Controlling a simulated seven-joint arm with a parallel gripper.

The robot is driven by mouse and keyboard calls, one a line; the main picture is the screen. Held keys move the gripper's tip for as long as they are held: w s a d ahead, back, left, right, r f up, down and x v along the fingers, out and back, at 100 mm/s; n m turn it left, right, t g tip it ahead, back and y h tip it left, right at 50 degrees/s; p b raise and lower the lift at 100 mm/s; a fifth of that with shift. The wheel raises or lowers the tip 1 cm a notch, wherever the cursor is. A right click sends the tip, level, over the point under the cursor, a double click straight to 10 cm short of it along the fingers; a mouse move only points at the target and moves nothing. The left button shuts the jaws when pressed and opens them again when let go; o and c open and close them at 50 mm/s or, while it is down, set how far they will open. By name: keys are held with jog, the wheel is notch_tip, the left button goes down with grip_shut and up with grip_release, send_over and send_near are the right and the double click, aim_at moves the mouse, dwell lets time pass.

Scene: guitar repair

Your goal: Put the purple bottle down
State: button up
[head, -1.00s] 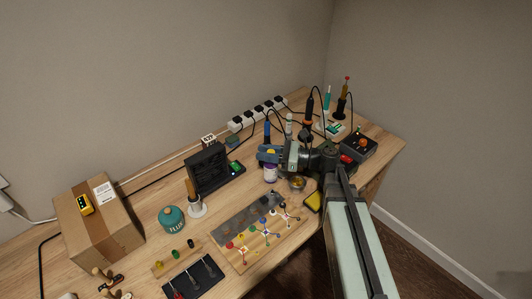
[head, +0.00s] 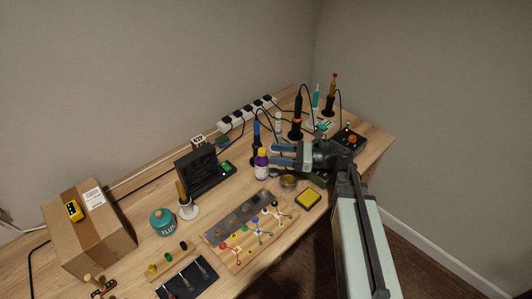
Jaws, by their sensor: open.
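The purple bottle (head: 261,171) stands upright on the wooden workbench. It has a yellow cap, a purple shoulder and a pale label. My gripper (head: 273,154) is open to the right of the bottle, with its blue fingers pointing left toward it. The fingers appear clear of the bottle, with a small gap between them and it. The bottle's whole front side is visible.
A black fan box (head: 197,172) stands left of the bottle. A soldering iron in a stand (head: 256,145) is just behind it. A brass dish (head: 288,181) and a yellow sponge (head: 308,198) lie to the right. A wire board (head: 258,232) lies in front.

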jog(key=shift+o, duration=0.3)
jog(key=shift+s+d, duration=0.15)
jog(key=shift+d, duration=1.05)
jog(key=shift+s+d, duration=0.1)
jog(key=shift+d, duration=1.05)
notch_tip(320, 180, up, 26)
jog(key=s+a+f+n+h, duration=0.1)
jog(key=a+f+n+h, duration=0.2)
jog(key=a+f+h, duration=0.5)
jog(key=a+f+n+h, duration=0.2)
jog(key=a+f+h, duration=0.2)
jog(key=f+h, duration=0.65)
jog(key=s+a+r+n+t+h, duration=0.35)
jog(key=r+t+h, duration=0.25)
jog(key=r, duration=0.3)
jog(key=s+a+r+n+t+h, duration=0.25)
jog(key=a+r+t+h, duration=0.3)
jog(key=r, duration=0.35)
jog(key=m, duration=0.1)
send_near(261, 149)
jog(key=shift+g+h, duration=0.25)
jog(key=shift+h, duration=0.15)
jog(key=shift+f+x, duration=0.2)
jog(key=shift+x, duration=2.3)
jog(key=shift+f+x, duration=0.2)
jog(key=shift+x, duration=2.3)
